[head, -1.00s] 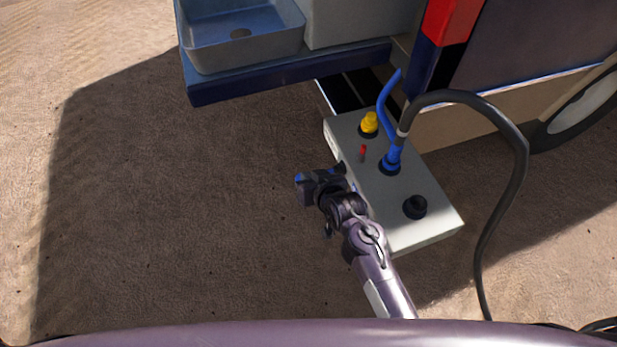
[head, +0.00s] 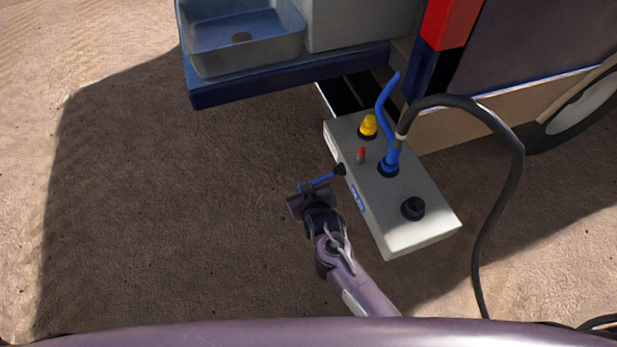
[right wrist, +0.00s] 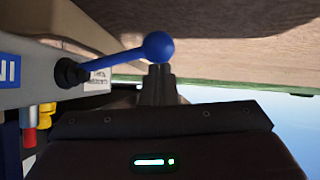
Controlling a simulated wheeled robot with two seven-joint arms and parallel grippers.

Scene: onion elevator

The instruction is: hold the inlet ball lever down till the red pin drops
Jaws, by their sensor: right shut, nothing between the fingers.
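The inlet lever, a blue rod with a blue ball (right wrist: 158,47), comes out of a black pivot on the side of the pale grey box (head: 425,185). In the upside-down right wrist view it slants toward the ground. The lever rod (head: 318,182) also shows in the head view. My right gripper (right wrist: 158,72) is shut and empty; its fingertips are at the ball's upper side, seemingly touching it. In the head view my right gripper (head: 304,192) is at the ball end, partly hiding it. The red pin (head: 361,155) stands up from the box top. My left gripper is out of view.
A yellow knob (head: 368,125), a blue fitting with a black hose (head: 518,160) and a black cap (head: 413,208) are on the box top. A grey sink (head: 240,45) stands behind on the blue ledge. Open ground lies left of the box.

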